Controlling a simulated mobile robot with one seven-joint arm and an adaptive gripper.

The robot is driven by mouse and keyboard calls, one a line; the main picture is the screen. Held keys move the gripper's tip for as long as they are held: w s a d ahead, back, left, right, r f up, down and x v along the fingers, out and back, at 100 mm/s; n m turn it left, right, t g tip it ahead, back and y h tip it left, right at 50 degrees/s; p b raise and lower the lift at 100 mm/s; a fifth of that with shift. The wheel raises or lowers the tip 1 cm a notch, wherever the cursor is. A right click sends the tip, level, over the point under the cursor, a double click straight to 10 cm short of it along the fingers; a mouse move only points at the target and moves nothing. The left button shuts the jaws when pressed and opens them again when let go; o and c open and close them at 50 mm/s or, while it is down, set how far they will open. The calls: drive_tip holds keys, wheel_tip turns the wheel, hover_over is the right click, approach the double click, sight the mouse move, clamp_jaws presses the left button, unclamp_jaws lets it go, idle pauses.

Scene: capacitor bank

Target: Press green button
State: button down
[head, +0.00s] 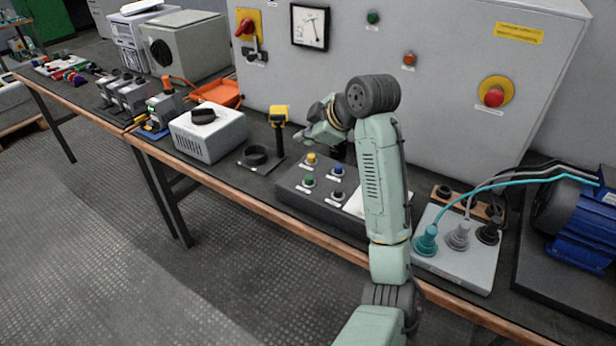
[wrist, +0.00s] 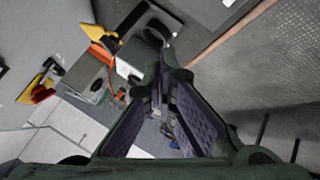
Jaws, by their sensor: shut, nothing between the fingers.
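A dark button box (head: 290,196) lies on the bench in the head view. Its green button (head: 308,181) is at the left front, near a yellow button (head: 311,159), a blue button (head: 338,171) and a black button (head: 337,195). Another green button or lamp (head: 373,17) is high on the grey cabinet. My gripper (head: 312,134) is above and behind the button box, pointing left and apart from the buttons. In the wrist view my gripper (wrist: 170,68) is shut and empty. I cannot make out the button box in the wrist view.
A yellow-topped stand (head: 279,115) and black ring (head: 256,155) stand left of the button box. A white box (head: 208,134) is farther left. A plug panel (head: 458,262) and blue motor (head: 585,225) are right. The grey cabinet (head: 440,110) bounds the back.

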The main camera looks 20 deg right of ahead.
sight(307, 179)
drive_tip(key=shift+f+b, duration=3.1)
drive_tip(key=shift+f, duration=1.25)
drive_tip(key=shift+f, duration=0.45)
